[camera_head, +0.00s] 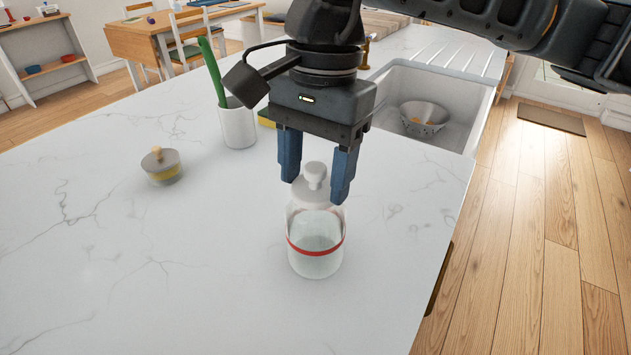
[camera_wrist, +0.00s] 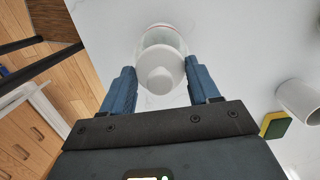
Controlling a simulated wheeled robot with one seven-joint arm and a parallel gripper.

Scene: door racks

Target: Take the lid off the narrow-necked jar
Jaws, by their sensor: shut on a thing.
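The narrow-necked jar (camera_head: 316,245) is clear glass with a red band and stands upright on the white marbled counter. Its pale lid (camera_head: 315,176), with a round knob, is at the top of the jar; I cannot tell whether there is a gap under it. My gripper (camera_head: 315,190) points down over the jar with its blue fingers on either side of the lid, shut on it. The wrist view shows the lid (camera_wrist: 160,77) between the fingers, hiding most of the jar (camera_wrist: 160,35).
A small lidded pot (camera_head: 161,167) stands to the left. A white cup (camera_head: 237,127) with a green utensil stands behind, near a yellow-green sponge (camera_wrist: 275,125). The sink (camera_head: 455,130) holds a colander (camera_head: 423,117). The counter's right edge is close to the jar; the front left is clear.

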